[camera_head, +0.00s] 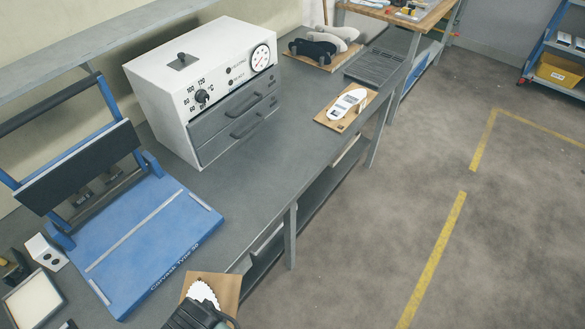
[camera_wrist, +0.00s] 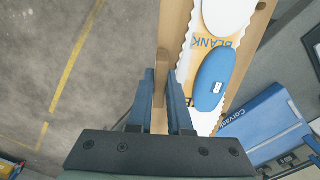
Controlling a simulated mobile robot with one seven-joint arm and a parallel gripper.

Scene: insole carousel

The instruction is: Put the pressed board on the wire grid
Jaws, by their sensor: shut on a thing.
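My gripper (camera_wrist: 161,88) is shut on the wooden grip strip of a board (camera_wrist: 178,20); one blue finger stands on each side of the strip. This board carries a white and orange blank with a jagged edge, marked BLANK, and a blue oval pad (camera_wrist: 210,80). In the head view the held board (camera_head: 228,288) is at the bottom, partly hidden by my gripper. A second board (camera_head: 331,120) with a white insole lies on the bench by its front edge. The wire grid (camera_head: 376,66) lies flat and empty farther along the bench. I cannot tell which board is pressed.
A white oven (camera_head: 165,88) with two grey drawers stands on the bench. A blue press (camera_head: 150,240) stands open at left. A board with dark and light forms (camera_head: 318,62) sits beside the grid. Bare bench (camera_head: 280,150) runs before the oven.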

